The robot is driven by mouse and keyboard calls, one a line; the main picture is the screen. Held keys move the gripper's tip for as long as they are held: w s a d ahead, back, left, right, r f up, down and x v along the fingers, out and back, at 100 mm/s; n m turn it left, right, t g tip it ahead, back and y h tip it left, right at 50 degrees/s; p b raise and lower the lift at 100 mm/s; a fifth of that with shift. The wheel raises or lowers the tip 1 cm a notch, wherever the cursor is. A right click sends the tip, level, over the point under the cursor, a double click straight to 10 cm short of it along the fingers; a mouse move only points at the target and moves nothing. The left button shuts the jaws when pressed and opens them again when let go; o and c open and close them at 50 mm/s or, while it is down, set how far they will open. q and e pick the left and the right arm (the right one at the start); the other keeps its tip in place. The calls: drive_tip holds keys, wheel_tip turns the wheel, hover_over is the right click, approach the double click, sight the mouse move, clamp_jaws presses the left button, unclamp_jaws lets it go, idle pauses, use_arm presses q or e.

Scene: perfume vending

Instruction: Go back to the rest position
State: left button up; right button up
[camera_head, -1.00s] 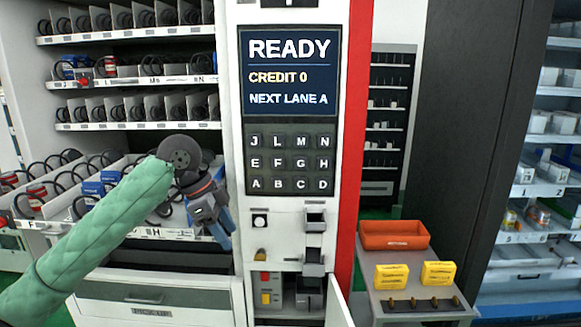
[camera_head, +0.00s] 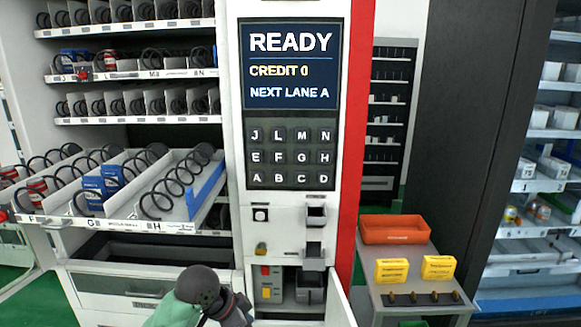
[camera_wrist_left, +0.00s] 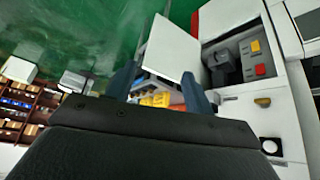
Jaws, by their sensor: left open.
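My left arm shows only as its green sleeve and dark wrist (camera_head: 215,300) at the bottom of the head view, low in front of the vending machine. The fingertips are not visible there. In the left wrist view my left gripper (camera_wrist_left: 160,88) has its two dark fingers apart, with nothing held between them. Beyond the fingers are an open white door (camera_wrist_left: 173,47) and yellow boxes (camera_wrist_left: 155,100). My right gripper is in neither current view.
The machine's control column has a READY screen (camera_head: 290,68) and a keypad (camera_head: 291,160). A pulled-out coil tray (camera_head: 200,205) is at left. The small white door (camera_head: 340,302) stands open. A grey side table (camera_head: 390,303) holds an orange bin (camera_head: 394,230) and yellow boxes.

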use_arm(q)
drive_tip(key=s+a+f+n+y, duration=0.2)
drive_tip(key=s+a+f+n, duration=0.15)
drive_tip(key=s+f, duration=0.4)
drive_tip(key=s+a+f+n+t+y, duration=0.1)
drive_tip(key=s+a+f+n, duration=0.3)
drive_tip(key=s, duration=0.6)
drive_tip(key=s+a+f+n+y, duration=0.2)
drive_tip(key=s+a+f+n, duration=0.15)
drive_tip(key=s+f, duration=0.4)
wheel_tip(320, 180, down, 23)
drive_tip(key=g, duration=0.1)
drive_tip(key=s+f, duration=0.3)
drive_tip(key=f, duration=0.8)
drive_tip(key=s+d+f+g, duration=0.1)
drive_tip(key=s+f, duration=0.3)
drive_tip(key=f, duration=0.7)
drive_tip(key=shift+d+m, duration=0.25)
drive_tip(key=shift+m, duration=0.15)
use_arm(e)
drive_tip(key=shift+w, duration=0.1)
